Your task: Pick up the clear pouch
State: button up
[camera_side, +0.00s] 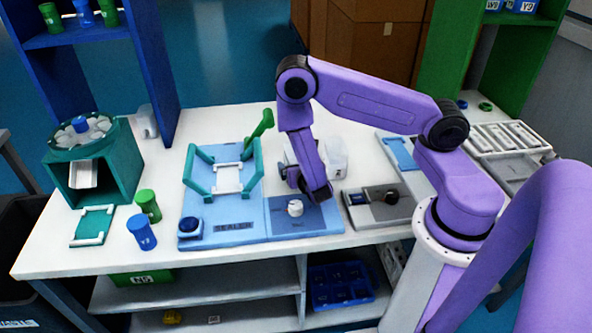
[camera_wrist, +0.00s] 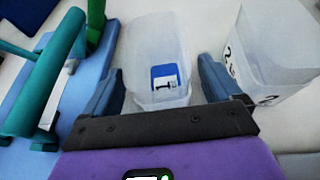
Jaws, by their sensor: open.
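My gripper (camera_wrist: 160,66) is open in the wrist view, with one blue-grey finger on each side of a clear, open-topped container (camera_wrist: 141,50). A blue piece with a white label marked 1 (camera_wrist: 165,78) shows at the container's near end; I cannot tell whether it is inside or on the wall. I cannot make out a separate clear pouch. In the side view my gripper (camera_side: 306,188) is over the back of the blue board, and its fingertips are partly hidden. Clear containers (camera_side: 335,158) stand just behind it, partly covered by my arm.
A second clear container marked 2 (camera_wrist: 272,48) stands close to the right finger. A blue sealer board (camera_side: 222,228) with teal arms and a green handle (camera_side: 262,123) is to the left. A grey fixture (camera_side: 381,214) is to the right. Blue and green cups stand farther left.

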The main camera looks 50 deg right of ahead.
aim_at(295, 159)
jog(key=shift+x, duration=1.8)
jog(key=c, duration=1)
jog(key=shift+r, duration=0.15)
jog(key=shift+r, duration=0.4)
jog(key=r, duration=0.1)
jog(key=s+r, duration=0.1)
jog(key=r, duration=0.1)
jog(key=s+r, duration=0.1)
jog(key=r, duration=0.1)
jog(key=shift+s+a+r, duration=0.1)
jog(key=shift+s+a, duration=0.1)
jog(key=shift+a, duration=0.1)
jog(key=shift+s+a+r, duration=0.35)
jog(key=shift+s+r, duration=0.8)
jog(key=shift+s, duration=0.75)
jog(key=shift+s+a+r, duration=0.4)
jog(key=shift+s+r, duration=0.75)
jog(key=shift+s, duration=0.7)
jog(key=shift+s+a+r, duration=0.35)
jog(key=shift+s+r, duration=0.75)
jog(key=shift+s, duration=0.8)
